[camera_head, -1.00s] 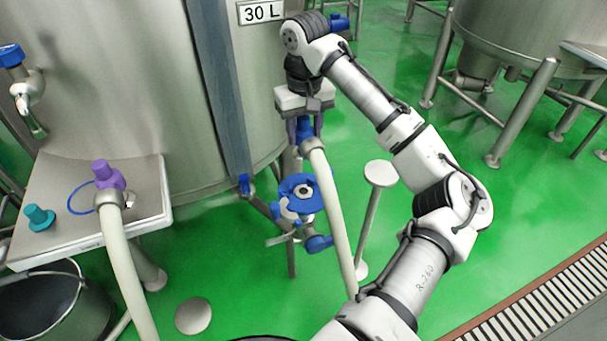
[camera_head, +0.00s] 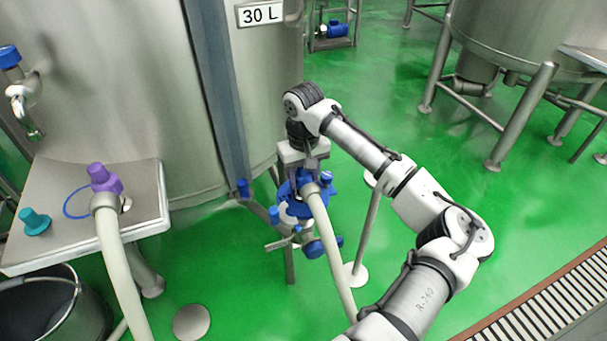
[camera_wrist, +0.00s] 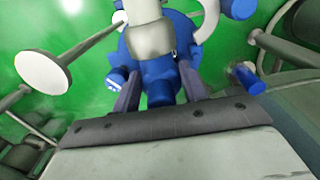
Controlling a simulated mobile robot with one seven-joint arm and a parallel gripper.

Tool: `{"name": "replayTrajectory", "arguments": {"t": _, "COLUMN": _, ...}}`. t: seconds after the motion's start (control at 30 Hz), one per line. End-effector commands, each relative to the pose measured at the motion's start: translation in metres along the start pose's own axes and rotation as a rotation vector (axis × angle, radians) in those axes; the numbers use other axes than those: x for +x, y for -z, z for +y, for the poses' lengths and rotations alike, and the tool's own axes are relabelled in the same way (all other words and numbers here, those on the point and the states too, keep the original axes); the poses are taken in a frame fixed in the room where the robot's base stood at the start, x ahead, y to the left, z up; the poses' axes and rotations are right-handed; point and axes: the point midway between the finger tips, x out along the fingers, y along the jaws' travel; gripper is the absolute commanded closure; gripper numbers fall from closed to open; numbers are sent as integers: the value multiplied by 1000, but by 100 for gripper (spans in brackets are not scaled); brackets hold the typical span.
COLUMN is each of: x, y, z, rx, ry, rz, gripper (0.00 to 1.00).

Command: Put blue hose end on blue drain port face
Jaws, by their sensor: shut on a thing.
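My gripper (camera_head: 303,176) is shut on the blue hose end (camera_wrist: 160,88), a blue fitting with a metal collar on a pale hose (camera_head: 328,240). In the wrist view the two dark fingers (camera_wrist: 158,92) stand on either side of the blue fitting. The blue drain port (camera_head: 289,208) is a round blue piece beneath the tank. It also shows in the wrist view (camera_wrist: 130,48), behind the hose end. My gripper is over the port in the head view. The port face is mostly hidden, so I cannot tell whether the hose end touches it.
A steel shelf (camera_head: 40,245) at left holds a purple fitting (camera_head: 104,180) with another hose and a teal plug (camera_head: 34,221). A black bucket (camera_head: 45,310) stands below. A round-topped post (camera_wrist: 42,72) is close to the port.

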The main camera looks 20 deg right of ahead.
Motion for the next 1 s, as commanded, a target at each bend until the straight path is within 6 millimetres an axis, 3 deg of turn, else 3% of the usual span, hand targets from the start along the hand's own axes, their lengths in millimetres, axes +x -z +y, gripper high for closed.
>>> {"name": "replayTrajectory", "arguments": {"t": 0.2, "x": 4, "y": 0, "z": 0, "rx": 0, "ry": 1, "rz": 0, "gripper": 95}}
{"name": "replayTrajectory", "arguments": {"t": 0.23, "x": 3, "y": 0, "z": 0, "rx": 0, "ry": 0, "rz": 0, "gripper": 53}}
{"name": "replayTrajectory", "arguments": {"t": 0.37, "x": 3, "y": 0, "z": 0, "rx": 0, "ry": 0, "rz": 0, "gripper": 36}}
{"name": "replayTrajectory", "arguments": {"t": 0.77, "x": -4, "y": 0, "z": 0, "rx": 0, "ry": -2, "rz": 1, "gripper": 35}}
{"name": "replayTrajectory", "arguments": {"t": 1.0, "x": -50, "y": 1, "z": 0, "rx": 0, "ry": 0, "rz": 3, "gripper": 35}}
